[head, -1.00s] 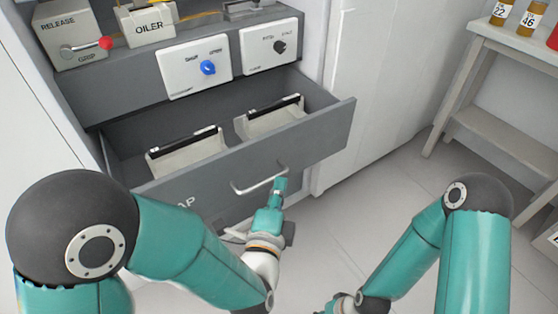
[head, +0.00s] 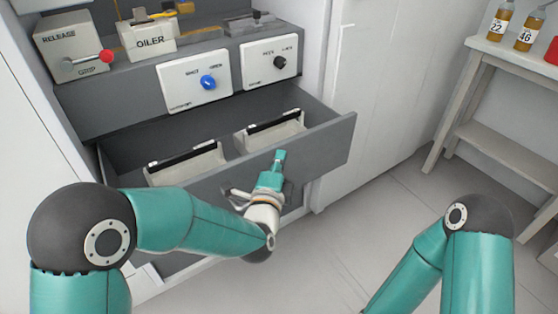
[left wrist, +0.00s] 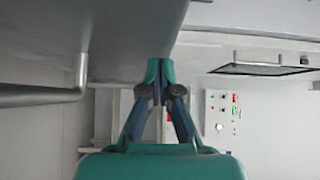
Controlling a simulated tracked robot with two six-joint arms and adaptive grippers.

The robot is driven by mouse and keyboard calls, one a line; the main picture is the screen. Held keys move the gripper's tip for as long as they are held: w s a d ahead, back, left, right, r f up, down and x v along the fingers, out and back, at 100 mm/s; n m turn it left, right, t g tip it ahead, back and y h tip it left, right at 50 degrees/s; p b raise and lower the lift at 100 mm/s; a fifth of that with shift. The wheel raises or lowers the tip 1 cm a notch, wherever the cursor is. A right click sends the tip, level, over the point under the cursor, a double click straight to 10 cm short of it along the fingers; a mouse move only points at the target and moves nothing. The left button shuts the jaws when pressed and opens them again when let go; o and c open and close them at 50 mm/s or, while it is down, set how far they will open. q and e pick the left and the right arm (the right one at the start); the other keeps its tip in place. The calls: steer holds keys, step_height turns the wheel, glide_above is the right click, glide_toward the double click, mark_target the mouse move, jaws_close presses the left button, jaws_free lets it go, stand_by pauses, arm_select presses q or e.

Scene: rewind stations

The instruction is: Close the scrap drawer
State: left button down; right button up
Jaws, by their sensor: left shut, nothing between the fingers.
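The grey scrap drawer (head: 325,150) stands pulled out of the cabinet, with two pale bins (head: 185,163) inside. Its bar handle (head: 233,193) is mostly hidden behind my left gripper; the handle (left wrist: 40,95) shows at the left in the left wrist view. My left gripper (head: 280,156) is shut and empty, in front of the drawer front, right of the handle. In the left wrist view its fingertips (left wrist: 160,66) are close to the drawer front (left wrist: 130,35); I cannot tell if they touch it. My right gripper is out of view; only its arm shows.
Above the drawer are a panel with a blue knob (head: 208,82), a panel with a black knob (head: 279,62), the oiler box (head: 150,40) and the release box (head: 72,50). A shelf table (head: 500,60) with bottles stands at the right. The floor between is clear.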

arm_select(q)
steer(key=shift+w+a, duration=0.15)
steer(key=shift+w, duration=0.05)
stand_by(0.3)
